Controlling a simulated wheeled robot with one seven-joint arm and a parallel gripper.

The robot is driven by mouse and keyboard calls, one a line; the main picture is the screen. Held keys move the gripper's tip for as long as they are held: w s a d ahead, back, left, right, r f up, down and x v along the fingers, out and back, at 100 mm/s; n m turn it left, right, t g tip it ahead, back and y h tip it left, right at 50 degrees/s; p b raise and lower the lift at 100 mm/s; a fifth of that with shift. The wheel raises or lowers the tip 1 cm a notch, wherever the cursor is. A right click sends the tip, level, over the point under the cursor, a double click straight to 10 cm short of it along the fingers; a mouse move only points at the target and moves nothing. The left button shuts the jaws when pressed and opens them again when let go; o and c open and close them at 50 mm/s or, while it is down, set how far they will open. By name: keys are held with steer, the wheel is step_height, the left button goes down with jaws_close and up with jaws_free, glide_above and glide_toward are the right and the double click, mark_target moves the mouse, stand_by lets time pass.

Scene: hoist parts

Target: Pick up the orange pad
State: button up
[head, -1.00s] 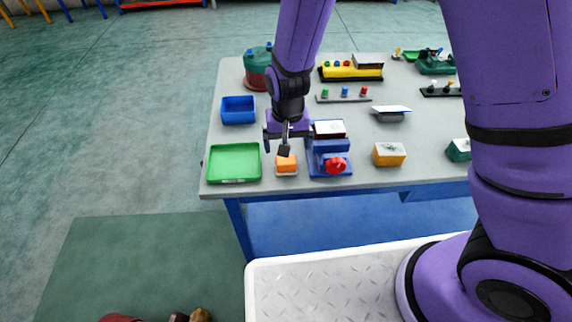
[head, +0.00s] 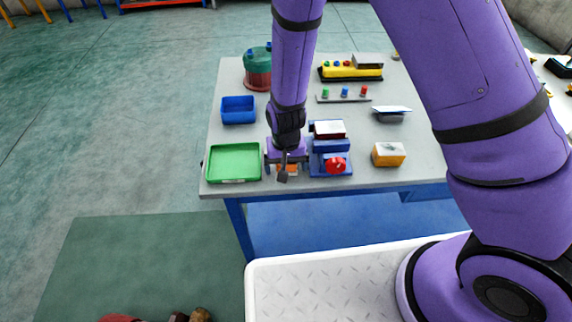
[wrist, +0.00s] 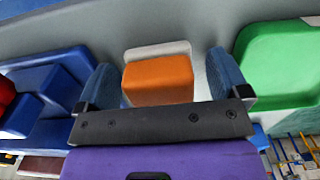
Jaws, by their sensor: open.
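The orange pad (wrist: 158,80) is a small block on a pale base plate (wrist: 157,48), near the table's front edge. In the head view the orange pad (head: 288,168) is mostly hidden behind my gripper (head: 286,165). In the wrist view my gripper (wrist: 160,82) is open, with one blue-padded finger on each side of the pad and a gap at both sides. I cannot tell how far the fingertips are above the table.
A green tray (head: 209,178) lies close on the left of the pad, and a blue fixture with a red knob (head: 335,166) stands close on the right. A yellow block (head: 389,154) and a blue bin (head: 238,111) are farther off. The table edge (head: 385,186) is near.

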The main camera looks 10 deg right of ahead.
steer(key=c, duration=1.1)
steer(key=shift+r, duration=0.15)
